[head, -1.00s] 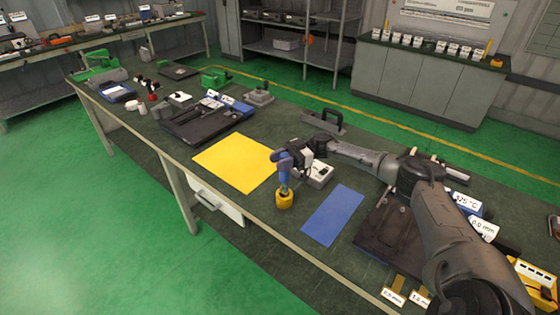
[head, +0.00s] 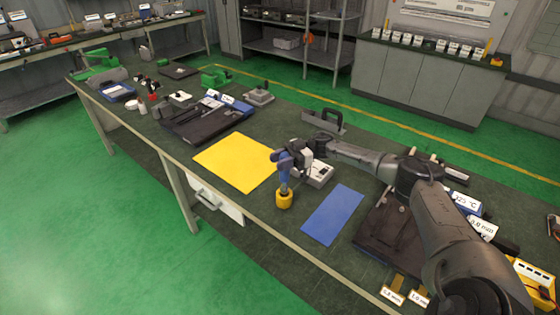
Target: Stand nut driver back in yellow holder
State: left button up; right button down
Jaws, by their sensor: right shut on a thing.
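The yellow holder (head: 284,200) stands on the workbench near its front edge, between the yellow mat and the blue mat. The nut driver (head: 284,179) is upright, its blue handle at the top and its shaft running down to the holder. Its lower end meets the holder; I cannot tell how deep it sits. My right gripper (head: 285,160) is shut on the nut driver at the handle, directly above the holder. The fingers are small and partly merge with the handle. My left gripper is not in view.
The yellow mat (head: 238,162) lies left of the holder, the blue mat (head: 333,214) right of it. Dark trays (head: 207,124) with tools lie further left. The bench's front edge is near the holder.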

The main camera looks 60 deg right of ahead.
aim_at(280, 173)
jog(key=shift+r, duration=0.1)
jog(key=shift+f, duration=0.2)
dwell(0.5)
jog(key=shift+f+b, duration=0.3)
jog(key=shift+f, duration=0.45)
jog(key=shift+f+b, duration=0.5)
jog(key=shift+f, duration=0.4)
jog(key=shift+f+b, duration=0.45)
jog(key=shift+f, duration=0.8)
jog(key=c, duration=0.7)
grip_release()
jog(key=shift+o, duration=0.2)
